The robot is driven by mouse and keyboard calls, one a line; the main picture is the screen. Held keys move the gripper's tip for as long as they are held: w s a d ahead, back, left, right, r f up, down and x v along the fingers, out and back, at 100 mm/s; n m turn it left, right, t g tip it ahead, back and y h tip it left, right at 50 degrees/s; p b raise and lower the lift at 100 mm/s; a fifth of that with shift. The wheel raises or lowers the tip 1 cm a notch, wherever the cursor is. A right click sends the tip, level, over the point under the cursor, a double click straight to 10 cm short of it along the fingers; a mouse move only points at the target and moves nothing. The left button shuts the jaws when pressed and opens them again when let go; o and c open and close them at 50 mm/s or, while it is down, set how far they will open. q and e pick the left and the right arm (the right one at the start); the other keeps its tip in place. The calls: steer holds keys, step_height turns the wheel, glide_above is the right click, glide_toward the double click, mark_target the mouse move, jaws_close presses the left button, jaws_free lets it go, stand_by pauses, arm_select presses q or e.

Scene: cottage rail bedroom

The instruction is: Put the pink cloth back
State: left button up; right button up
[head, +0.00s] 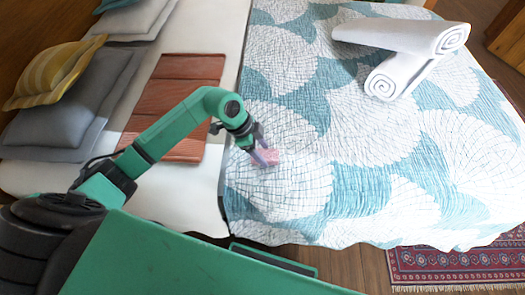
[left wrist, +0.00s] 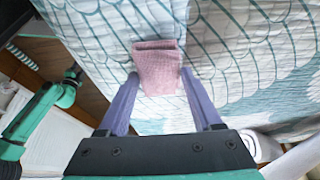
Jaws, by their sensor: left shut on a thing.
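The pink cloth (head: 268,158) is a small folded piece at the patterned bedspread, near its left edge in the head view. In the left wrist view the cloth (left wrist: 158,66) lies between the two fingertips. My left gripper (head: 263,156) reaches in from the left and is shut on the cloth; its fingers also show in the left wrist view (left wrist: 160,80). I cannot tell whether the cloth's underside touches the bedspread. My right gripper does not show clearly in either view.
The blue and white bedspread (head: 345,130) is mostly clear around the cloth. Two rolled white towels (head: 415,42) lie at the upper right. A rust-coloured folded throw (head: 180,95) and cushions (head: 75,85) lie at the left. A red patterned rug (head: 455,265) is on the floor.

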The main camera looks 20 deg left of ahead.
arm_select(q)
steer(key=shift+f, duration=0.35)
steer(key=o, duration=1.2)
steer(key=v, duration=1.2)
steer(key=shift+r, duration=0.2)
